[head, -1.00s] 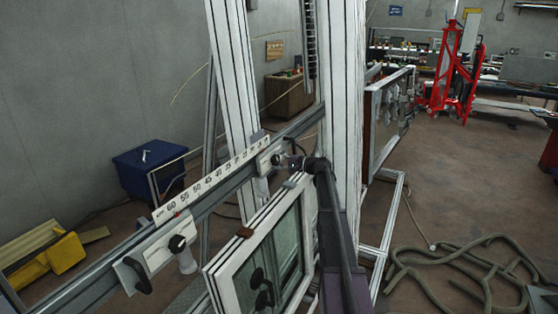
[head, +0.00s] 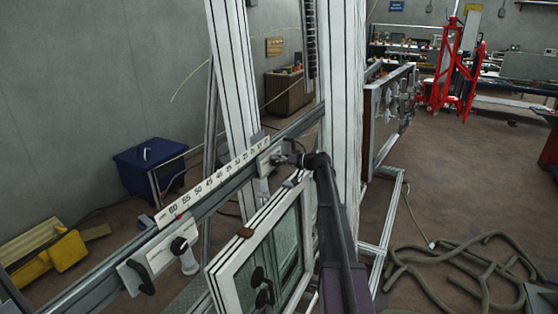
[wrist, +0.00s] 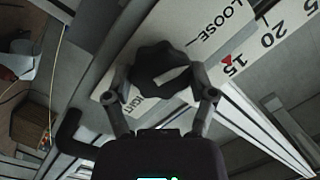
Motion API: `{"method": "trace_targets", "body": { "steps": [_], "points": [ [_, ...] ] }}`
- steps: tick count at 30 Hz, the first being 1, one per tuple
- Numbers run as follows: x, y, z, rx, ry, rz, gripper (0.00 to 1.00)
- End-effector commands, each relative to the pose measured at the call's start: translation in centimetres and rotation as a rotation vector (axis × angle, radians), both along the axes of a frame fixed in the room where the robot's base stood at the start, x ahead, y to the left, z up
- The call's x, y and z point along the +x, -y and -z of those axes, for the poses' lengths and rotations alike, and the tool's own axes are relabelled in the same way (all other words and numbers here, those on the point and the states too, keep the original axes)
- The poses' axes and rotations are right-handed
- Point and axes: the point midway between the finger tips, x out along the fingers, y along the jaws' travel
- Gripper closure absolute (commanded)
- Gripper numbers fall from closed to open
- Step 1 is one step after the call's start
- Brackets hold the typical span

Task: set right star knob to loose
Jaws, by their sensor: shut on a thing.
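The black right star knob (wrist: 158,62) is in the middle of the wrist view, with a white mark on it. My gripper (wrist: 161,82) has one finger on each side of the knob and is shut on it. The white plate around the knob reads LOOSE (wrist: 222,22) at upper right and TIGHT, partly hidden, at lower left. The knob's white mark lies between the two words; I cannot tell which end points. In the head view my gripper (head: 284,159) reaches the right end of the scale rail, and its wrist hides most of the knob.
A numbered scale (head: 212,185) runs along the rail (head: 225,190). A framed window (head: 252,255) stands below my arm. White uprights (head: 341,110) stand close behind my gripper.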

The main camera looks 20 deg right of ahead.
Motion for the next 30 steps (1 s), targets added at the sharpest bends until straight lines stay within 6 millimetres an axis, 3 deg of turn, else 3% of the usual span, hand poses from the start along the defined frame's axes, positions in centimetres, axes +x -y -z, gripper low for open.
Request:
{"method": "trace_targets", "body": {
  "steps": [19,20,22,30],
  "points": [
    [0.11,-0.17,-0.12,-0.055,0.048,-0.008,0.76],
    [0.1,-0.17,-0.13,-0.055,0.048,-0.008,0.22],
    [0.09,-0.15,-0.12,-0.054,0.047,-0.008,0.01],
    [0.03,-0.04,-0.06,-0.055,0.045,-0.007,0.0]
  ]
}}
